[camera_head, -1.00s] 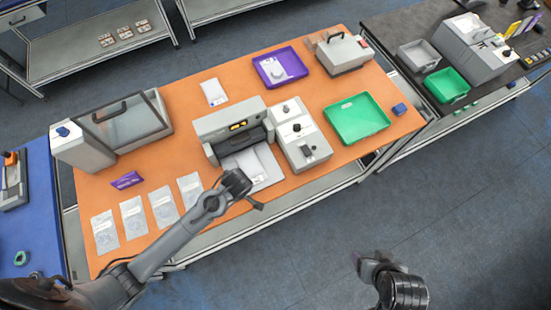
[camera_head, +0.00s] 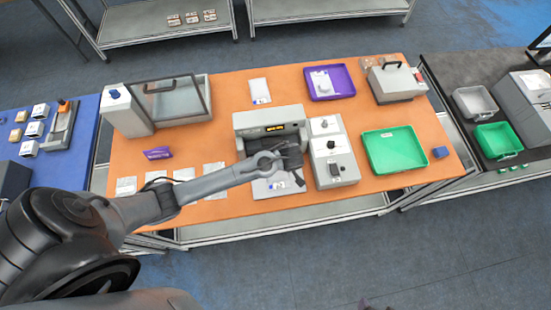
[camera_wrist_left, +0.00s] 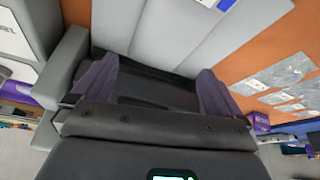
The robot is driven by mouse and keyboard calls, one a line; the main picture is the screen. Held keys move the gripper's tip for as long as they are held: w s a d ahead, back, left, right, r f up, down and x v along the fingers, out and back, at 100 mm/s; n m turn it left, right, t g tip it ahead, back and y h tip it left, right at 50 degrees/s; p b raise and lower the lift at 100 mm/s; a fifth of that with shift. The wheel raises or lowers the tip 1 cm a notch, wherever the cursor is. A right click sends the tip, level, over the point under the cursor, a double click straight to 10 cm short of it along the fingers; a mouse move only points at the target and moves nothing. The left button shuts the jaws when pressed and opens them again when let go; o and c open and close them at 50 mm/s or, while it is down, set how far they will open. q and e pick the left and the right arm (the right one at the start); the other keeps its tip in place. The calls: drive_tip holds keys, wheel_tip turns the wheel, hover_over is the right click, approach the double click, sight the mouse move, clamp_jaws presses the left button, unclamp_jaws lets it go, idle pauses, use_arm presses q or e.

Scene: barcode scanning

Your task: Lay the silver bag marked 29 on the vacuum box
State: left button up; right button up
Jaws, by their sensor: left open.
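Several silver bags lie flat at the table's front left, one of them this bag (camera_head: 126,186); they also show in the wrist view (camera_wrist_left: 287,72). Their markings are too small to read, so I cannot tell which is 29. My arm covers part of the row. A grey machine (camera_head: 243,121) with a lit display stands mid-table, and a grey box with a raised clear lid (camera_head: 180,98) stands at back left; neither shows a readable name. My left gripper (camera_head: 291,160) is open and empty at the machine's dark front (camera_wrist_left: 155,88). My right gripper (camera_head: 372,304) barely shows at the bottom edge.
A control unit (camera_head: 333,165) stands right of the machine. A purple packet (camera_head: 157,153) lies behind the bags. A purple tray (camera_head: 345,84), green tray (camera_head: 394,150) and white packet (camera_head: 260,90) are on the table. Bare orange surface shows around them.

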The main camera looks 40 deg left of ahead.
use_arm(q)
drive_tip(key=x, duration=0.4)
drive_tip(key=shift+a+p, duration=0.4)
drive_tip(key=shift+w+a+f, duration=0.1)
drive_tip(key=shift+a+f, duration=0.05)
drive_tip(key=shift+f, duration=0.35)
drive_tip(key=shift+c, duration=0.2)
drive_tip(key=c, duration=0.7)
